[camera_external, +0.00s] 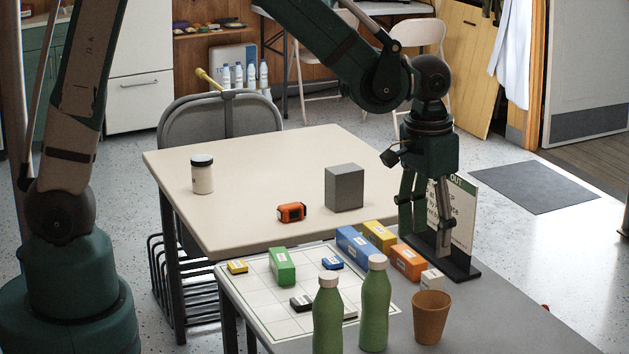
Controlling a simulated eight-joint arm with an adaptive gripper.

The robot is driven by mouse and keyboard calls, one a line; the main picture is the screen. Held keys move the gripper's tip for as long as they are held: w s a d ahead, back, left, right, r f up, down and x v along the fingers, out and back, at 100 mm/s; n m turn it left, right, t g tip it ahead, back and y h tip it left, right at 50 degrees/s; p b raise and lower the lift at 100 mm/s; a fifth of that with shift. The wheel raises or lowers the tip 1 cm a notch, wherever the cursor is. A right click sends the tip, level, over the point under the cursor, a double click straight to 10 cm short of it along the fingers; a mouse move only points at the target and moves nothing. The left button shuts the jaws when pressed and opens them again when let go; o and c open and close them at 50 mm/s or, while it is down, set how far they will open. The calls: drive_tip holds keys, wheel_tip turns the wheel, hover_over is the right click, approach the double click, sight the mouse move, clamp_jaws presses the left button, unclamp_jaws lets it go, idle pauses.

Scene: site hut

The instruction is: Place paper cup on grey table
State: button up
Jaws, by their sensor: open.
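The brown paper cup (431,318) stands upright on the grey table (510,325), near the table's front. It is to the right of two green bottles. My gripper (425,238) points downward with its fingers apart and nothing visible between them. It is above and behind the cup in the picture, in front of part of a standing sign. The gripper and the cup are apart.
A sign (463,215) on a dark base stands behind the cup. Two green bottles (376,305) stand left of it. Several small boxes (408,262) lie around a white grid mat (262,300). A cream table (250,165) holds a grey block (344,188), orange item (291,212) and jar (202,176).

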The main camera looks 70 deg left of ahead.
drive_tip(key=s+a+r+t, duration=0.3)
drive_tip(key=s+a+r, duration=0.5)
drive_tip(key=s+r, duration=0.4)
drive_tip(key=s+a+r+t, duration=0.1)
drive_tip(key=s+a+r, duration=0.1)
drive_tip(key=s, duration=0.4)
drive_tip(key=s+a+r+t, duration=0.2)
drive_tip(key=s+a, duration=0.1)
drive_tip(key=s, duration=0.3)
drive_tip(key=shift+s+a+r+t, duration=0.2)
drive_tip(key=shift+s+a+t, duration=0.1)
drive_tip(key=shift+s, duration=0.1)
